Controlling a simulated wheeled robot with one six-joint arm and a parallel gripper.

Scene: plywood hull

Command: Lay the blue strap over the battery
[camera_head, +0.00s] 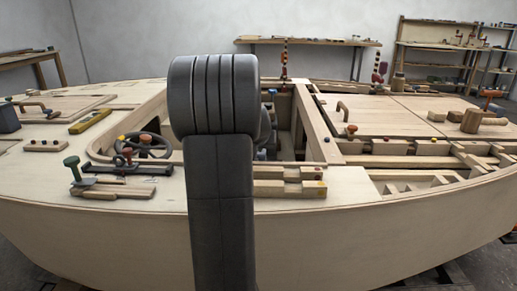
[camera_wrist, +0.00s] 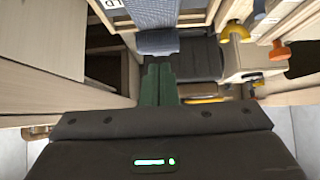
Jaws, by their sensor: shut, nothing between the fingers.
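In the wrist view a blue-grey woven strap (camera_wrist: 170,11) hangs at the top, and its thicker end (camera_wrist: 158,42) lies just beyond my fingertips. A dark grey box (camera_wrist: 200,60), which looks like the battery, is right beside and behind the fingers. My gripper (camera_wrist: 158,70) has green fingers that are shut together and empty. It points at the strap end; whether it touches is not clear. In the head view my arm hides the strap, the battery and the gripper.
A pale block with an orange knob (camera_wrist: 279,51) and yellow parts stands right of the dark box. Wooden panels (camera_wrist: 50,42) close in on the left. In the head view the hull deck (camera_head: 120,205) carries tools, a steering wheel (camera_head: 150,146) and a mallet (camera_head: 482,121).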

